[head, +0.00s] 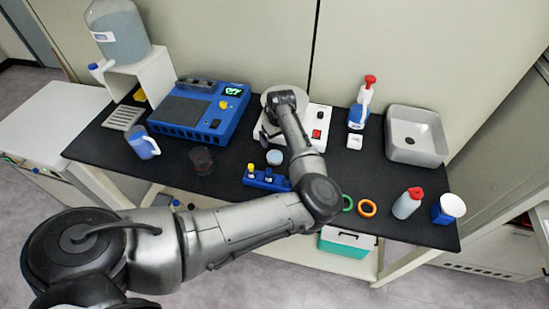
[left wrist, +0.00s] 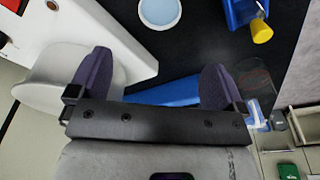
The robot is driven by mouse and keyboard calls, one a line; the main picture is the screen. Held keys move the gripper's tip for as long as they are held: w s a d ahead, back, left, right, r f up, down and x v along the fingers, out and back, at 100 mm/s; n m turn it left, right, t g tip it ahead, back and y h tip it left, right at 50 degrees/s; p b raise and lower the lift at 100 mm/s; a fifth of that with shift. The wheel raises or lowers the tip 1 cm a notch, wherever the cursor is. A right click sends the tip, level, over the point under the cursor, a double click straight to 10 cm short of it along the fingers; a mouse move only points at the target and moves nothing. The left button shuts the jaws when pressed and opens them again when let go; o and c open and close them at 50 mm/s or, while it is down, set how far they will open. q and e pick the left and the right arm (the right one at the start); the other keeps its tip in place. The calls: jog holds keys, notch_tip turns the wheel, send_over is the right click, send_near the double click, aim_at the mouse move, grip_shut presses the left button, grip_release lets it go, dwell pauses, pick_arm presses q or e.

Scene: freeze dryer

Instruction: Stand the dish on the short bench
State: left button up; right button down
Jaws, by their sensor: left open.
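The dish looks to be the small round pale-blue disc with a white rim (head: 274,157) on the black bench top, just behind the blue rack. It also shows at the top edge of the left wrist view (left wrist: 160,12), partly cut off. My left gripper (left wrist: 157,82) is open and empty, its dark fingers wide apart, with the dish beyond them. In the head view its arm reaches over the white device, and the fingertips are hidden. A lower white bench (head: 45,125), likely the short bench, stands at the far left with a clear top. My right gripper is not in view.
The blue rack (head: 266,180) with a yellow cap and the white device (head: 316,125) flank the dish. A blue box unit (head: 200,110), a blue mug (head: 142,143) and a dark round object (head: 202,160) stand left of it. Bottles, rings and a sink (head: 416,137) are right.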

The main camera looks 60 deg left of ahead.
pick_arm(q)
jog(key=b, duration=0.1)
send_over(275, 156)
jog(key=f, duration=0.6)
jog(key=shift+d+f, duration=0.2)
jog(key=shift+f, duration=0.2)
notch_tip(275, 156, down, 5)
jog(key=shift+a+r+b, duration=0.1)
jog(key=shift+a+b, duration=0.05)
jog(key=shift+b, duration=0.45)
jog(key=shift+f, duration=0.35)
jog(key=shift+c, duration=0.4)
jog(key=c, duration=1)
jog(key=shift+r, duration=0.5)
notch_tip(275, 156, up, 4)
jog(key=shift+w+f+p, duration=0.1)
jog(key=shift+w+p, duration=0.05)
jog(key=shift+p, duration=0.4)
jog(key=w+d+r, duration=0.2)
jog(key=d, duration=0.1)
jog(key=w+d+r, duration=0.2)
jog(key=d, duration=0.1)
jog(key=w+d+r+p, duration=0.1)
jog(key=w+d+r, duration=0.1)
jog(key=d, duration=0.1)
jog(key=shift+w+d+r, duration=0.15)
jog(key=shift+w+d, duration=0.05)
jog(key=shift+d, duration=0.05)
